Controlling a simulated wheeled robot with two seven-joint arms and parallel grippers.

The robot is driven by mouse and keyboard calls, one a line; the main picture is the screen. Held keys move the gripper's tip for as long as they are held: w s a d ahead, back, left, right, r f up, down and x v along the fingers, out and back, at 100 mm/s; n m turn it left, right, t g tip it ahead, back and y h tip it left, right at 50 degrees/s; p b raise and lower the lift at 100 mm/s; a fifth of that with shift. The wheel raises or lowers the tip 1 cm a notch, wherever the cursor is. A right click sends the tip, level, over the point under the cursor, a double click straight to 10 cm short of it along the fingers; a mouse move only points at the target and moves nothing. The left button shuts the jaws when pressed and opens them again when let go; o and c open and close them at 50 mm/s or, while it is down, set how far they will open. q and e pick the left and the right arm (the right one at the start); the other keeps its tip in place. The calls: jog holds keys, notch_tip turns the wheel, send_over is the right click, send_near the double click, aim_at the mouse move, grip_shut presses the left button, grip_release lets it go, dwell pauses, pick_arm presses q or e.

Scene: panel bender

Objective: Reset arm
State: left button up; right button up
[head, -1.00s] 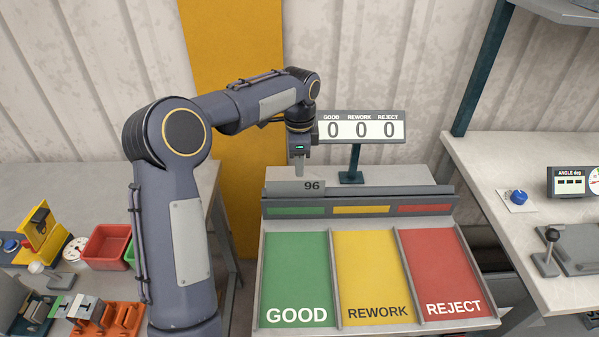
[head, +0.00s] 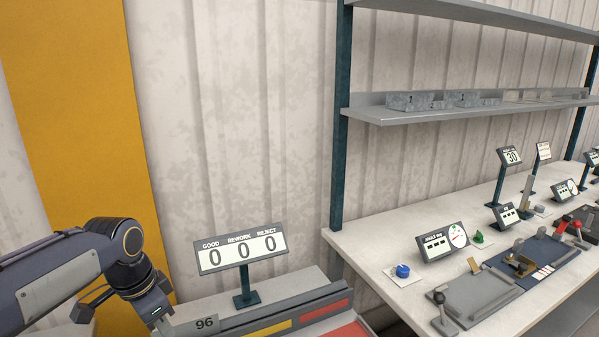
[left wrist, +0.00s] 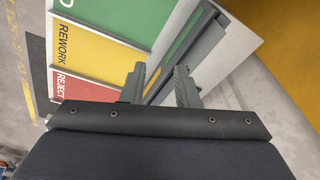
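My left arm comes in from the lower left of the head view. My left gripper (head: 158,328) is at the bottom edge there, beside a grey piece marked 96 (head: 205,322), and its fingertips are cut off. In the left wrist view, the two fingers of my left gripper (left wrist: 160,80) stand apart, with no held object visible between them. They are over the sorting station, near its grey rail (left wrist: 197,45). I cannot tell whether they touch the station. My right gripper is in neither view.
A counter sign (head: 242,250) reading 0 0 0 stands behind the station. The yellow REWORK bin (left wrist: 98,48) and red REJECT bin (left wrist: 80,88) look empty. At right is a white bench (head: 375,255) with gauges and fixtures, below a shelf (head: 400,115) holding grey parts.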

pick_arm(q)
jog(key=s+d+f+n+t+h, duration=0.1)
jog(key=s+n, duration=0.4)
jog(key=s, duration=0.5)
jog(key=s+d+f+n+t+h, duration=0.1)
jog(key=s+d+f+n, duration=0.3)
jog(key=s, duration=0.6)
jog(key=shift+s+d+n+t+h, duration=0.25)
jog(key=shift+d+n+t+h, duration=0.2)
jog(key=shift+t, duration=0.35)
